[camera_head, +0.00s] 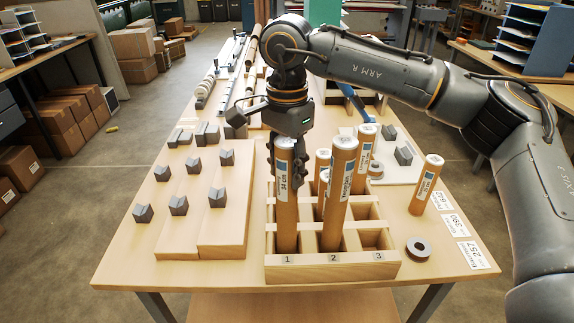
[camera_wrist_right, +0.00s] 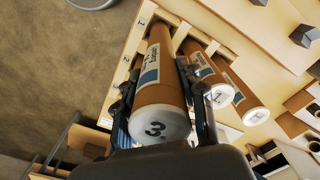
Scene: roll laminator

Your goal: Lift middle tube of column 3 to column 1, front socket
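A wooden rack (camera_head: 330,272) has columns marked 1, 2 and 3 along its front. My right gripper (camera_head: 298,168) is shut on the upper part of a brown tube (camera_head: 286,215). This tube stands upright at column 1, front, with its lower end inside the socket. In the right wrist view its white cap (camera_wrist_right: 160,127) bears a "3", and my fingers (camera_wrist_right: 160,75) press on both its sides. Another tube (camera_head: 337,200) stands in column 2, with more tubes (camera_head: 362,160) behind it. My left gripper is out of view.
A lone tube (camera_head: 425,185) stands on the table right of the rack, near a grey ring (camera_head: 418,249) and number cards (camera_head: 466,255). Wooden boards (camera_head: 222,235) with grey blocks lie left of the rack. Long rollers (camera_head: 235,65) lie at the back.

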